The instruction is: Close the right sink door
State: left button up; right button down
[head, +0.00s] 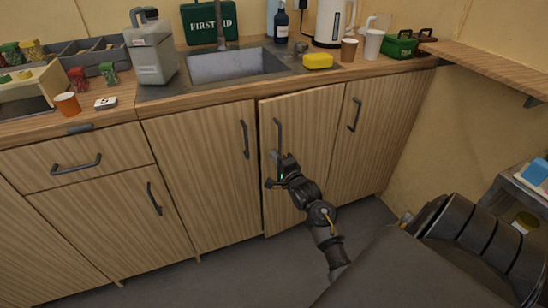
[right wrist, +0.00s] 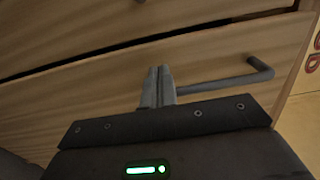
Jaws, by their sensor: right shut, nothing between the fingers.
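The right sink door (head: 305,125) is a light wood panel under the sink, with a grey bar handle (head: 278,136) near its left edge. It stands slightly ajar, its left edge a little proud of the left sink door (head: 200,170). My right gripper (head: 273,170) is at the door's front, by the lower end of the handle. In the right wrist view its fingers (right wrist: 157,86) are shut and empty, with the handle (right wrist: 225,82) beside them and a dark gap along the door's edge. I cannot tell whether they touch the door. My left gripper is out of view.
The counter above holds the sink (head: 235,66), a grey jug (head: 150,52), a yellow sponge (head: 318,61) and cups. Another door (head: 378,130) adjoins on the right. A shelf unit with a blue item (head: 537,172) stands at the far right. The floor before the cabinets is clear.

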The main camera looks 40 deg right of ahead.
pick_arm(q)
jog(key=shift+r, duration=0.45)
pick_arm(e)
jog(key=shift+w+d, duration=0.15)
jog(key=shift+w, duration=0.45)
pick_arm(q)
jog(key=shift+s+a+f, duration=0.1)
